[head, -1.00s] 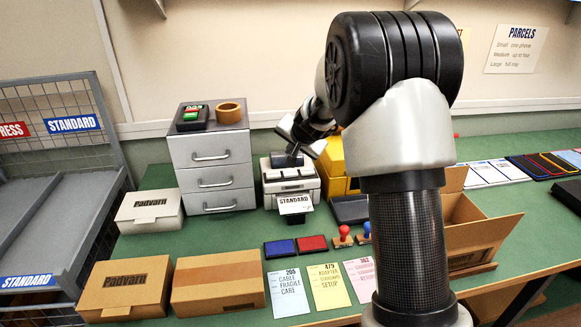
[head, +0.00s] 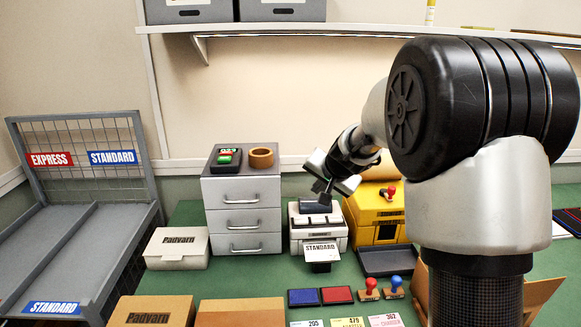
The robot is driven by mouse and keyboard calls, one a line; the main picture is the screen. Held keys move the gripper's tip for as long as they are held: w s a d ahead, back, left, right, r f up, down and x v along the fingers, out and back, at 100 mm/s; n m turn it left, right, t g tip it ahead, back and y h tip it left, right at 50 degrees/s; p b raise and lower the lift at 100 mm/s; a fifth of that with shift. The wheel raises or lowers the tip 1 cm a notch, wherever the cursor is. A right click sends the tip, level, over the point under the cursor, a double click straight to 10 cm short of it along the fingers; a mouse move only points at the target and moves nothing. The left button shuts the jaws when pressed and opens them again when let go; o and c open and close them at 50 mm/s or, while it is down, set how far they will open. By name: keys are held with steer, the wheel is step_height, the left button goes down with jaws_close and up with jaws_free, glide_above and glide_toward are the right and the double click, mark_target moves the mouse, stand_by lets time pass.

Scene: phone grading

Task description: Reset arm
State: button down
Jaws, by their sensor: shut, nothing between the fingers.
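My arm rises at the right of the head view and reaches over the green table. My gripper (head: 325,192) is at its far end, just above the small white label printer (head: 333,231). It is shut with nothing between its fingers. The fingertips are small in this view, and I cannot tell whether they touch the printer's dark top. A label reading STANDARD (head: 321,250) sticks out of the printer's front.
A grey drawer unit (head: 241,213) stands left of the printer, and a yellow machine (head: 376,216) stands right. A white Padvarn box (head: 176,249), a brown Padvarn box (head: 150,312), ink pads (head: 303,297) and stamps (head: 370,288) lie around. A wire rack (head: 75,262) is at left.

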steer(key=s+a+r+n+g+p, duration=0.1)
steer(key=s+r+n+p, duration=0.1)
steer(key=s+r, duration=0.7)
steer(key=s+a+r+n+g+p, duration=0.15)
steer(key=s+r, duration=0.35)
steer(key=s, duration=0.7)
steer(key=s+d+n+h+p, duration=0.1)
steer(key=s+d+n+p, duration=0.2)
steer(key=s, duration=1.5)
steer(key=shift+s+d+g+h+p, duration=0.3)
steer(key=shift+d+g+p, duration=0.05)
steer(key=shift+d+p, duration=0.2)
